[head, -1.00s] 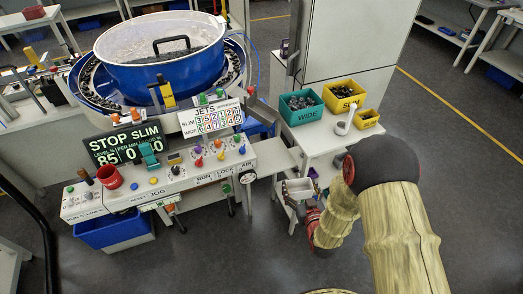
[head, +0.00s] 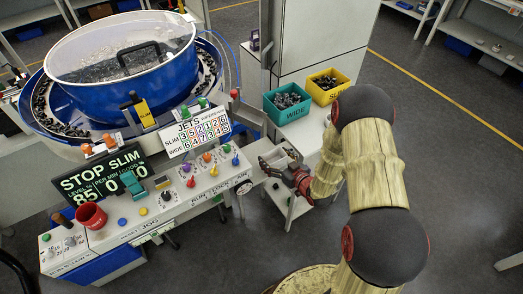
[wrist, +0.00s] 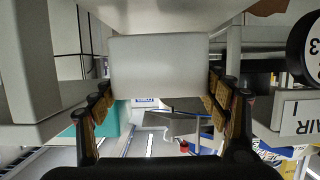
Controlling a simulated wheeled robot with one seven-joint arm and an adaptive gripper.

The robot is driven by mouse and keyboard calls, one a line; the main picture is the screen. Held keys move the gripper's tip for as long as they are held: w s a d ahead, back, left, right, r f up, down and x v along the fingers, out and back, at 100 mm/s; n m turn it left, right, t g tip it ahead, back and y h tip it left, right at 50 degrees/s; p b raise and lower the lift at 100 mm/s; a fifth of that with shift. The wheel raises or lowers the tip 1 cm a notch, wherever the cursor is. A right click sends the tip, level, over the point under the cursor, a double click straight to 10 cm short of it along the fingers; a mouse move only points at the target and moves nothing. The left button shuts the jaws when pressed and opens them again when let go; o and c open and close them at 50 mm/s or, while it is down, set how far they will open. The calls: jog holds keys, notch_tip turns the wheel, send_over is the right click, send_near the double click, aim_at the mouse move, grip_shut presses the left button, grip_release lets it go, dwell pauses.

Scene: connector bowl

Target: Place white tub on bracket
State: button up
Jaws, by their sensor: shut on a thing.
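The white tub (wrist: 160,65) fills the space between the fingers of my gripper (wrist: 165,95) in the wrist view, with a finger against each side. In the head view my gripper (head: 290,172) is at the right end of the console, and the tub is small there and hard to separate from the pale parts around it. The bracket (head: 266,150) appears as a pale ledge off the console's right end, close to the gripper. I cannot tell whether the tub touches it.
The console (head: 165,205) with knobs and a red cup (head: 91,215) lies left of my gripper. A teal WIDE bin (head: 288,103) and a yellow SLIM bin (head: 327,87) stand on the side table behind. A large blue bowl (head: 125,75) is at the back left.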

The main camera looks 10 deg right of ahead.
jog(key=w+a, duration=0.1)
jog(key=w, duration=0.2)
jog(key=w+a+b, duration=0.1)
jog(key=w, duration=0.1)
jog(key=w+b, duration=0.1)
jog(key=w, duration=0.2)
jog(key=shift+w+a, duration=0.3)
jog(key=shift+a, duration=0.1)
jog(key=shift+f+b, duration=0.8)
jog(key=shift+f, duration=0.95)
jog(key=shift+f, duration=0.1)
jog(key=o, duration=1.2)
jog(key=shift+c, duration=0.2)
jog(key=shift+s+d+r, duration=0.1)
jog(key=shift+s+r, duration=0.1)
jog(key=shift+s, duration=0.05)
jog(key=p+v, duration=0.3)
jog(key=v, duration=0.8)
jog(key=shift+s, duration=0.2)
